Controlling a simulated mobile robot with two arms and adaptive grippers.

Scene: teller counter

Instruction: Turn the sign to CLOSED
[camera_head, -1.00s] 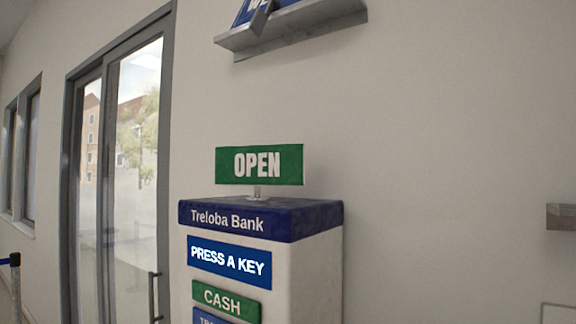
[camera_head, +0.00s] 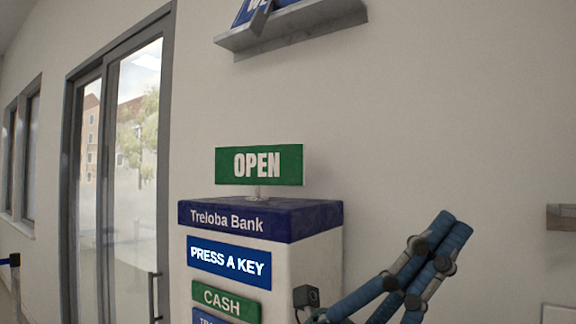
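The sign (camera_head: 259,165) is a green board reading OPEN. It stands upright on a short post on top of the blue-capped Treloba Bank kiosk (camera_head: 262,219). A blue and grey jointed arm of mine shows at the lower right.
The kiosk front carries a PRESS A KEY panel (camera_head: 229,262) and a green CASH panel (camera_head: 226,299). A grey wall shelf (camera_head: 292,28) hangs above. A glass door (camera_head: 135,180) is at left. The wall around the sign is clear.

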